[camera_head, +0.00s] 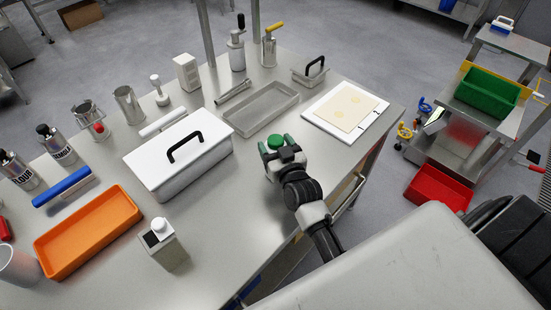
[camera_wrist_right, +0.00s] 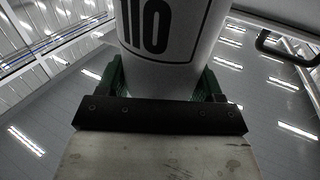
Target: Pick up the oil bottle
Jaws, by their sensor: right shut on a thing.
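The oil bottle shows its green cap (camera_head: 276,141) in the head view; most of its body is hidden by my gripper. My right gripper (camera_head: 283,157) is around it near the table's front edge, beside the white lidded box. In the right wrist view the white bottle (camera_wrist_right: 165,45), with dark upside-down lettering, sits between the green-padded fingers of the shut gripper (camera_wrist_right: 165,85). I cannot tell whether its base touches the table. My left gripper is not in view.
Bare table lies in front of the white box.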

